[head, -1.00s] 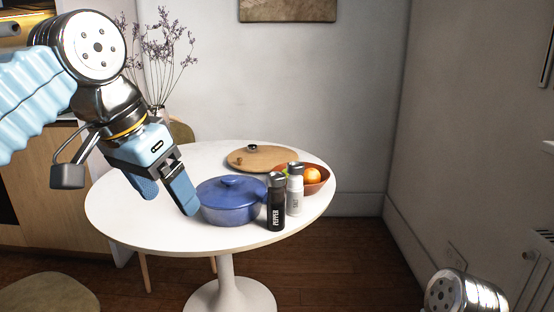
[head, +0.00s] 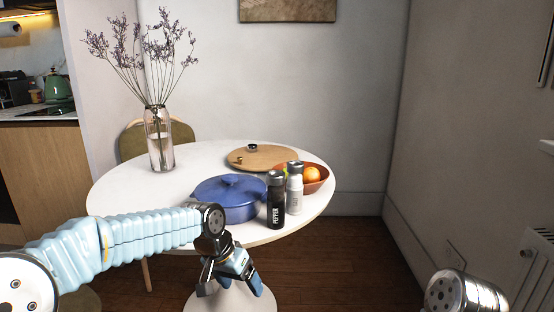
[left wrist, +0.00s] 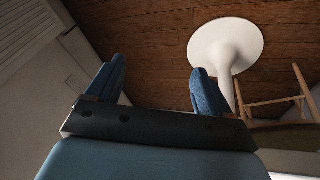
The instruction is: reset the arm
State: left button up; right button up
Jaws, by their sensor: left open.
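My left arm comes in low from the left in the head view. My left gripper (head: 258,288) hangs below the front edge of the round white table (head: 120,215), pointing down and to the right. In the left wrist view its two blue fingers (left wrist: 157,85) are apart with nothing between them, and the floor and the table's white foot (left wrist: 225,45) show beyond. A silver joint of my right arm shows at the bottom right of the head view, but my right gripper is not in view.
On the table stand a blue lidded pot (head: 230,200), a black pepper mill (head: 276,203), a white salt mill (head: 295,190), a fruit bowl (head: 318,181), a round wooden board (head: 275,158) and a glass vase (head: 159,145). A chair (head: 180,132) stands behind. Floor at right is clear.

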pick_arm(q)
notch_tip(320, 180, down, 16)
jog(key=s+n+g, duration=0.1)
jog(key=s+n, duration=0.1)
jog(key=s, duration=0.1)
jog(key=s+a+f+n, duration=0.2)
jog(key=s+f+n, duration=0.2)
jog(key=s+f, duration=1.5)
jog(key=shift+s+f+g+h, duration=0.3)
jog(key=shift+s+f+h, duration=0.1)
jog(key=shift+f, duration=0.2)
